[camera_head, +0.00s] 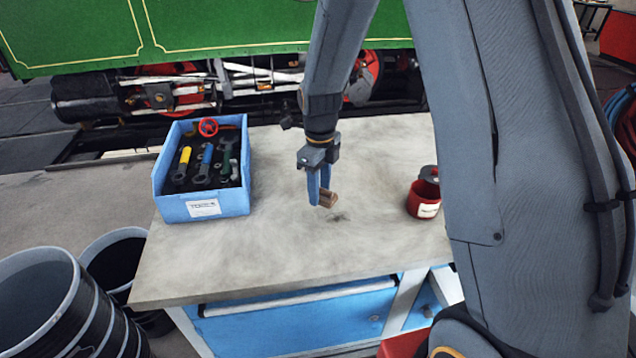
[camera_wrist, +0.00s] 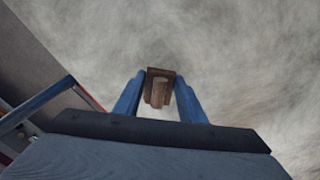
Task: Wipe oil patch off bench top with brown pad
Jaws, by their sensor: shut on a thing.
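My gripper (camera_head: 319,186) has blue fingers and is shut on the brown pad (camera_head: 328,199). The pad also shows between the fingertips in the wrist view (camera_wrist: 160,88). The pad is close over the bench top (camera_head: 270,245); I cannot tell whether it touches. A small dark oil patch (camera_head: 339,217) lies on the grey bench top, just in front of the pad and slightly to its right. The patch does not show clearly in the wrist view.
A blue bin (camera_head: 228,205) of tools stands on the bench's left. A red tin (camera_head: 423,199) stands to the right, with a dark round thing behind it. Black buckets (camera_head: 45,300) stand on the floor at left. The bench front and middle are clear.

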